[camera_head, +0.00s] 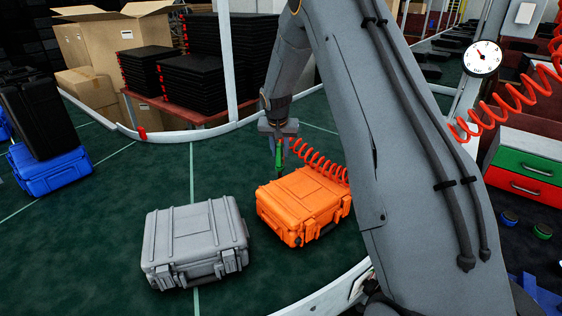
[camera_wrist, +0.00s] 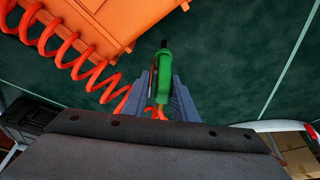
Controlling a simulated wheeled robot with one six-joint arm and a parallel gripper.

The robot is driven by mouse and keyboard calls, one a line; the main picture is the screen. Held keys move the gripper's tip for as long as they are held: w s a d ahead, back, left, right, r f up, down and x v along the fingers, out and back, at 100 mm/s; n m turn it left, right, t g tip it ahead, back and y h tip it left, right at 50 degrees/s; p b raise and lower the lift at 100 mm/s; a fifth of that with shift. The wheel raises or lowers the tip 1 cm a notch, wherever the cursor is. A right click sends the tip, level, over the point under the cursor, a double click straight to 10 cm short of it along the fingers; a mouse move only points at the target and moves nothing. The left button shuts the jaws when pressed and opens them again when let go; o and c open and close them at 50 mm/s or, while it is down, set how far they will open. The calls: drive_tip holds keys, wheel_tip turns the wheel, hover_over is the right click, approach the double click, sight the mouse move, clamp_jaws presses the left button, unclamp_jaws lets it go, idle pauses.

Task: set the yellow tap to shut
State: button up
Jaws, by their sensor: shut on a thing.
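I see no yellow tap in either view. My gripper (camera_head: 279,146) is shut on a green hand tool (camera_head: 280,161) with a red coiled hose (camera_head: 318,162) at it. In the wrist view the green tool (camera_wrist: 164,62) stands between the two grey fingers of my gripper (camera_wrist: 163,88), and the red coil (camera_wrist: 62,50) runs off to the left. The tool hangs close to the far left edge of an orange case (camera_head: 305,205). I cannot tell whether it touches the case.
A grey case (camera_head: 193,241) lies left of the orange one on the green conveyor (camera_head: 115,225). A black case on a blue case (camera_head: 48,168) stands at the left. A white rail (camera_head: 185,135) edges the belt. A gauge (camera_head: 482,58) and drawers (camera_head: 524,170) are at right.

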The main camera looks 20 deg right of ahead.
sight(280, 157)
drive_tip(key=shift+f+p, duration=0.75)
drive_tip(key=shift+f, duration=1.55)
drive_tip(key=o, duration=0.8)
drive_tip(key=shift+f, duration=0.1)
drive_tip(key=shift+c, duration=0.2)
drive_tip(key=shift+o, duration=0.3)
drive_tip(key=shift+a+r, duration=0.1)
drive_tip(key=shift+r, duration=0.45)
drive_tip(key=b+v, duration=0.4)
drive_tip(key=v, duration=0.7)
drive_tip(key=s+a+f+n+g+y, duration=0.1)
drive_tip(key=s+a+n, duration=0.1)
drive_tip(key=s, duration=1.5)
drive_tip(key=s+a+f+n+g, duration=0.1)
drive_tip(key=s+a+n, duration=0.2)
drive_tip(key=s, duration=1.5)
drive_tip(key=shift+s+a+f+y, duration=0.15)
drive_tip(key=shift+s+a+y, duration=0.2)
drive_tip(key=shift+a, duration=0.4)
